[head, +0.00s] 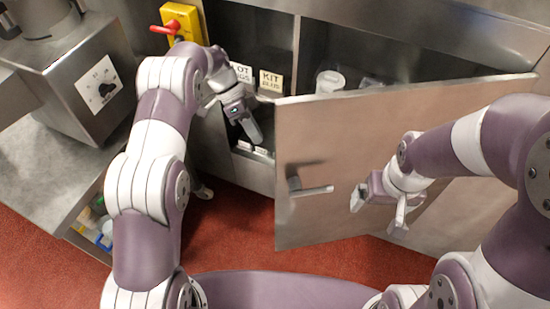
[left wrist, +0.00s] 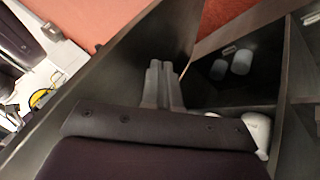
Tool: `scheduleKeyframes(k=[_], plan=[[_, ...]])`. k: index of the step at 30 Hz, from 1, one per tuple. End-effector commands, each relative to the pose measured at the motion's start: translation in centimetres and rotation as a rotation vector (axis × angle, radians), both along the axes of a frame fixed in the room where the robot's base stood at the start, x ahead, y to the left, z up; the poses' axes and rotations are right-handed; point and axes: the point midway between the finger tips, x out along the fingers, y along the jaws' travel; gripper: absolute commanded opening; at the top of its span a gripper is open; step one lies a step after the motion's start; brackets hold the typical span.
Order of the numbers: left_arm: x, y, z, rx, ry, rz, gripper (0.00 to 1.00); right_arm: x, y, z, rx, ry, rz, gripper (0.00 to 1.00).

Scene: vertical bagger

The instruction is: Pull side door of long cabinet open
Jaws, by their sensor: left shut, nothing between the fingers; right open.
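The long cabinet (head: 235,165) stands along the back, its inside showing. Its side door (head: 330,140) is a flat metal panel that stands swung out at an angle, its left edge well clear of the cabinet front. A bar handle (head: 310,190) is on its outer face near the left edge. My left gripper (head: 254,136) is shut and empty, in the opening just left of the door's free edge. In the left wrist view its fingers (left wrist: 161,85) point between dark panels, beside shelf compartments. My right gripper (head: 379,213) is open and empty in front of the door's outer face, right of the handle.
A yellow switch box with a red handle (head: 182,22) is at the back left. A steel machine with a dial (head: 102,88) stands at the left. White containers (head: 330,80) sit inside the cabinet. Red floor (head: 235,240) is clear below the door.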

Motion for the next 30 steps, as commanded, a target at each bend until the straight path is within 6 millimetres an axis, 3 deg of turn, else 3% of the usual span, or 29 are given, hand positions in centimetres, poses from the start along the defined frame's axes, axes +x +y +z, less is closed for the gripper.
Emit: scheduleKeyframes(k=[14, 21, 30], plan=[[-3.6, -4.8, -7.3, -0.002, 0.0, -0.002, 0.0, 0.0, 0.0, 3.5, 0.0, 0.0, 0.0, 0.99], [-6.6, -5.6, -7.2, -0.004, -0.004, -0.001, 0.0, 0.0, 0.0, 5.5, 0.0, -0.001, 0.0, 0.99], [-7.2, -5.7, -7.5, -0.004, -0.005, 0.0, 0.0, 0.0, 0.0, 5.5, 0.0, 0.0, 0.0, 0.99]])
